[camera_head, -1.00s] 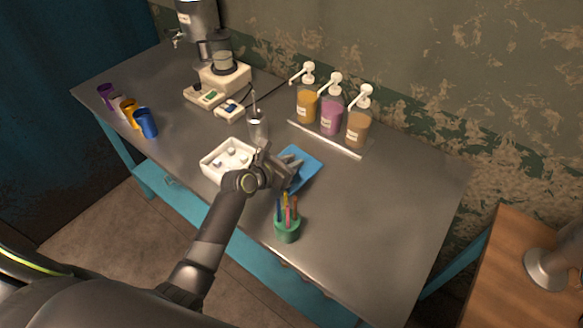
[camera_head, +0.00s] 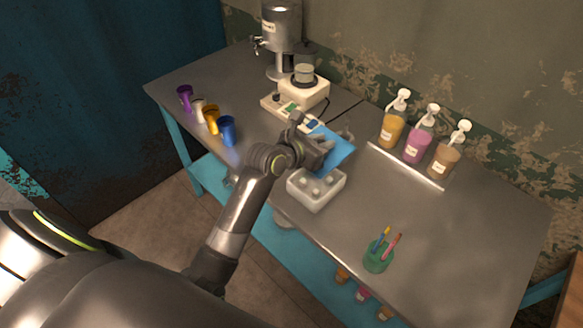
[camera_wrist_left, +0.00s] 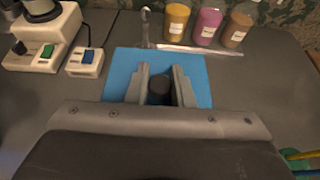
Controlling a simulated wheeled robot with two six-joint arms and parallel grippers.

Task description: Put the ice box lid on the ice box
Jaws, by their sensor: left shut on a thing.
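The ice box (camera_head: 316,190) is a white open box near the table's front edge, with several pale ice cubes in it. The ice box lid (camera_head: 338,150) is a flat blue square. My left gripper (camera_head: 322,148) is shut on the lid's dark knob and holds the lid tilted, above and behind the box. In the left wrist view the blue lid (camera_wrist_left: 196,68) lies beneath the fingers (camera_wrist_left: 160,88), with the dark round knob (camera_wrist_left: 160,90) between them. The box is hidden in that view. My right gripper is not in view.
A blender on a white base (camera_head: 304,92) stands behind the lid. A metal cup partly shows behind the lid. Colored cups (camera_head: 212,118) stand at the left, pump bottles (camera_head: 416,145) at the back right. A green pen holder (camera_head: 378,256) stands front right.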

